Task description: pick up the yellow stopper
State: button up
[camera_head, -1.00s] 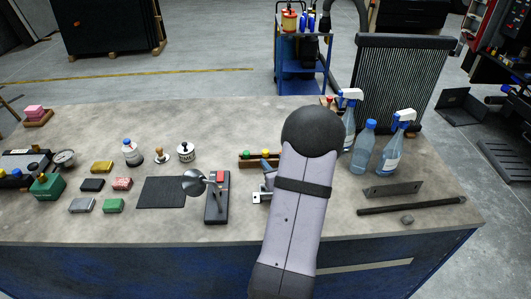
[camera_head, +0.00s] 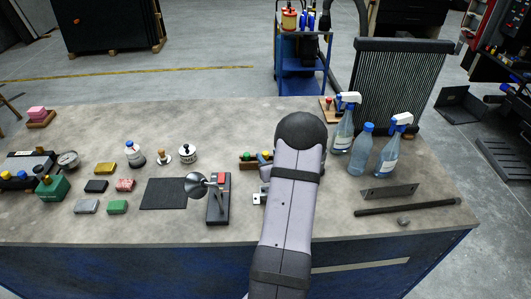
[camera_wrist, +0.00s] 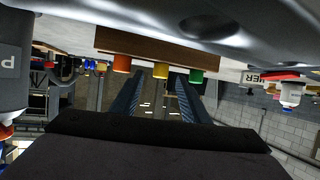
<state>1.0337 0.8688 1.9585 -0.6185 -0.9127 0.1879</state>
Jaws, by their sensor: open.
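The yellow stopper (camera_head: 263,156) sits in a dark wooden rack (camera_head: 245,164) beside a green stopper (camera_head: 246,155); my arm hides the rack's right end. In the wrist view, which looks upside down, the yellow stopper (camera_wrist: 161,71) is between an orange-red stopper (camera_wrist: 122,64) and the green one (camera_wrist: 197,76), all fixed in the rack (camera_wrist: 150,42). My gripper (camera_wrist: 158,88) is open and empty, its two dark fingers pointing toward the rack with the yellow stopper lined up between them. The picture does not settle whether the fingertips reach around it. My arm mostly hides the gripper in the head view.
Right of my arm stand spray bottles (camera_head: 344,128) and a blue-capped bottle (camera_head: 361,145), close by. A lamp-like tool on a dark base (camera_head: 217,208) and a metal bracket (camera_head: 260,198) lie left and in front. Small blocks, including a yellow one (camera_head: 105,168), lie further left.

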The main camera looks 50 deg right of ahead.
jog(key=shift+w+d+f, duration=0.2)
jog(key=shift+w+f, duration=0.05)
jog(key=shift+w, duration=0.15)
jog(key=shift+c, duration=0.7)
grip_shut()
jog(key=shift+r, duration=0.15)
jog(key=shift+r+b, duration=1.05)
jog(key=shift+r, duration=3.85)
jog(key=s+a+n+t+y+p, duration=0.1)
jog(key=s+a+n+y+p, duration=0.5)
jog(key=s+a, duration=0.5)
jog(key=shift+a+f+n+y+p, duration=0.2)
jog(key=shift+n+y+p, duration=0.2)
jog(key=shift+y, duration=0.5)
